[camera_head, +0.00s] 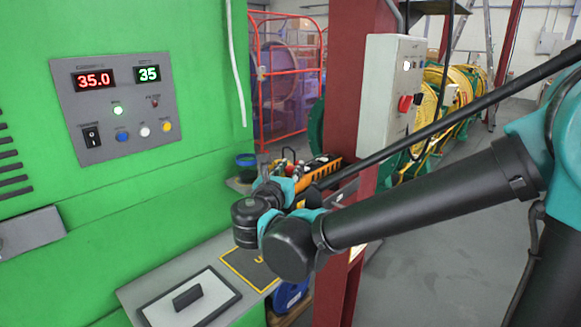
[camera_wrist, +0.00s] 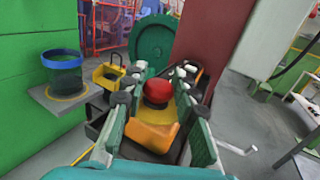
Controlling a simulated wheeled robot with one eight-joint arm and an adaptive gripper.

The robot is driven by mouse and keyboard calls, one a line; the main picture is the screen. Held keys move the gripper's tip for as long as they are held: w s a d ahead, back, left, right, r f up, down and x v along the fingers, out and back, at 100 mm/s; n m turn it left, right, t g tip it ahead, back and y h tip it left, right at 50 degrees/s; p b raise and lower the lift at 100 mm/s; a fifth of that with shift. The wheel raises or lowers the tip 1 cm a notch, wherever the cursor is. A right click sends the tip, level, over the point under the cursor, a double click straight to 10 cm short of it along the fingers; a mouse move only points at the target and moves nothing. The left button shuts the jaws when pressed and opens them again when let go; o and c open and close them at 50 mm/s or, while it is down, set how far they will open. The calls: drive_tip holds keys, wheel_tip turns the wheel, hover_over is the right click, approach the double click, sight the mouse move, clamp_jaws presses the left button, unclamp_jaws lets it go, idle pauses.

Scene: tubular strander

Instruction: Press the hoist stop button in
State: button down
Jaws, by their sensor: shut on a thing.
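A red mushroom button (camera_wrist: 157,91) sits on a yellow-orange body (camera_wrist: 152,134) in the wrist view, between the two teal fingers of my gripper (camera_wrist: 160,78). My gripper is shut on this yellow-orange body. How far the red button is pushed in cannot be told. In the head view the orange body (camera_head: 319,173) shows partly behind my gripper (camera_head: 303,184), near the foot of the red column. Another red knob (camera_head: 405,103) is on a grey box (camera_head: 391,85) on that column, apart from my gripper.
The red column (camera_head: 349,75) stands close by my gripper. A green cabinet with a control panel (camera_head: 118,105) is at left. A grey ledge (camera_head: 140,288) runs below it. Yellow cable reels are behind the column.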

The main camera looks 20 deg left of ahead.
drive_tip(key=c, duration=1.1)
unclamp_jaws()
drive_tip(key=shift+f, duration=0.1)
drive_tip(key=shift+c, duration=0.2)
drive_tip(key=shift+s, duration=0.1)
drive_tip(key=s, duration=1.1)
drive_tip(key=shift+s+d, duration=0.35)
drive_tip(key=shift+s, duration=0.05)
